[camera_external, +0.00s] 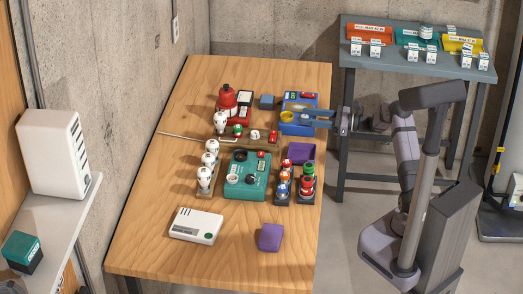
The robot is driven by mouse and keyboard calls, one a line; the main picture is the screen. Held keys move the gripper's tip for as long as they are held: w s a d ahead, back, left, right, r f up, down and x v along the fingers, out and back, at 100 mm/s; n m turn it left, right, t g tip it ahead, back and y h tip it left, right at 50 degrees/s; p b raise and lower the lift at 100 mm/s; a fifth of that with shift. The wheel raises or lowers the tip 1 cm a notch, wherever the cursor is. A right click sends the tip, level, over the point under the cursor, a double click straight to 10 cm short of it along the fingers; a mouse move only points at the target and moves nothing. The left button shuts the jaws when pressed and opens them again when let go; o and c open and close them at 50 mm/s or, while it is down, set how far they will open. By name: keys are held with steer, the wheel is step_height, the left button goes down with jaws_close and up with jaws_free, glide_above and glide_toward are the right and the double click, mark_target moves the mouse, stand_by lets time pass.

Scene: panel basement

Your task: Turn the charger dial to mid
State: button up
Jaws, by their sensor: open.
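A blue box (299,128) with a yellow round dial (287,117) and a small display stands at the back right of the wooden table. A teal box (243,186) with a white knob (233,179), a dark knob and a small red part stands nearer the table's middle. Which of the two is the charger I cannot tell from this view. My gripper (308,118) reaches in from the right, with its open fingers over the blue box, just right of the yellow dial. Whether the fingers touch anything, and where the dial points, is too small to tell.
A red bottle-shaped item (227,100) and several white bulb-like pieces (204,178) stand left of the boxes. Red, blue and green pieces (306,186) stand right of the teal box, near a purple tray (301,152). The wooden table's (150,240) front left is clear.

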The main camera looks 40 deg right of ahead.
steer(key=c, duration=1)
steer(key=shift+c, duration=0.2)
steer(key=m+t+h, duration=0.1)
steer(key=m+h+b, duration=0.1)
steer(key=shift+s+a+f+t+h, duration=0.15)
steer(key=shift+a+t+h, duration=0.15)
steer(key=shift+t, duration=0.1)
steer(key=m+h+b, duration=0.1)
steer(key=m+t+h+b, duration=0.1)
steer(key=h+b, duration=0.1)
steer(key=shift+s+a+f+t, duration=0.1)
steer(key=shift+a+t, duration=0.1)
steer(key=shift+t, duration=0.1)
steer(key=m+t+h+b, duration=0.1)
steer(key=m+h+b, duration=0.2)
steer(key=h+b, duration=0.2)
steer(key=shift+a, duration=0.2)
steer(key=shift+r+m+h+b, duration=0.25)
steer(key=shift+m+h+b, duration=0.05)
steer(key=shift+m+b, duration=0.1)
steer(key=o, duration=1)
